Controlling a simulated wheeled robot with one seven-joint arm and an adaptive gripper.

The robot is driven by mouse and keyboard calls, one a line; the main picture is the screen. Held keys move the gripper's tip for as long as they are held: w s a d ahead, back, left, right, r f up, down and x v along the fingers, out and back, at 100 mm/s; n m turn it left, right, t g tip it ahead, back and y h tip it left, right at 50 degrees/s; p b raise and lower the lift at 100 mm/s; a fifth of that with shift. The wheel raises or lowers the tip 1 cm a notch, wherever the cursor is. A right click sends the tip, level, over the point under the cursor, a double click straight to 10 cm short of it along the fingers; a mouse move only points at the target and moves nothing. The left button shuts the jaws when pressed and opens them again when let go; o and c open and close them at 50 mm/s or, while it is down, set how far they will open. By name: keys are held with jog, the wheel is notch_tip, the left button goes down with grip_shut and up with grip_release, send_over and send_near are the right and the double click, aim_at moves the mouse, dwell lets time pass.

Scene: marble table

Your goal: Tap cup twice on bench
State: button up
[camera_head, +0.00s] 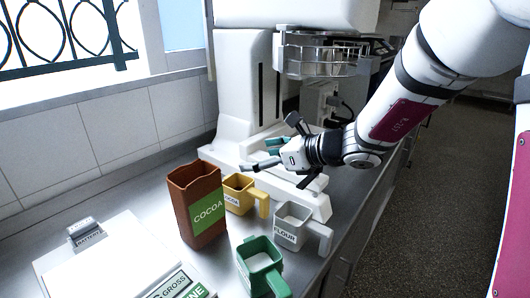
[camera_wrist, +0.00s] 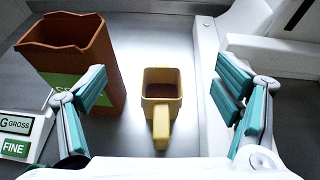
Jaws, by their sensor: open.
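A yellow cup (camera_head: 237,198) with a small label and a handle stands upright on the metal bench (camera_head: 225,270). In the wrist view the yellow cup (camera_wrist: 161,118) is centred, its handle towards me, with brown contents inside. A white cup labelled FLOUR (camera_head: 291,232) and a green cup (camera_head: 262,262) stand nearer the front of the bench. My gripper (camera_head: 262,156) is open and empty, above and behind the yellow cup in the head view. In the wrist view its teal-padded fingers lie either side of the cup, apart from it.
A tall brown COCOA container (camera_head: 196,212) stands close left of the yellow cup. A scale (camera_head: 112,262) with GROSS and FINE markings is at the front left. A large white machine (camera_head: 240,90) stands behind, its base close to the cups. The bench edge drops to the floor at right.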

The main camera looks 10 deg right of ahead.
jog(key=b, duration=0.3)
send_near(247, 187)
jog(key=x, duration=0.5)
jog(key=shift+w+d, duration=0.15)
jog(key=shift+w, duration=0.2)
jog(key=x, duration=0.7)
jog(key=shift+s+a+b, duration=0.25)
jog(key=shift+a+b, duration=0.05)
jog(key=shift+w+r, duration=0.1)
jog(key=shift+w, duration=0.15)
jog(key=shift+w+r, duration=0.1)
jog(key=shift+r, duration=0.05)
jog(key=c, duration=1.4)
jog(key=shift+d+r, duration=0.1)
jog(key=shift+r, duration=1.05)
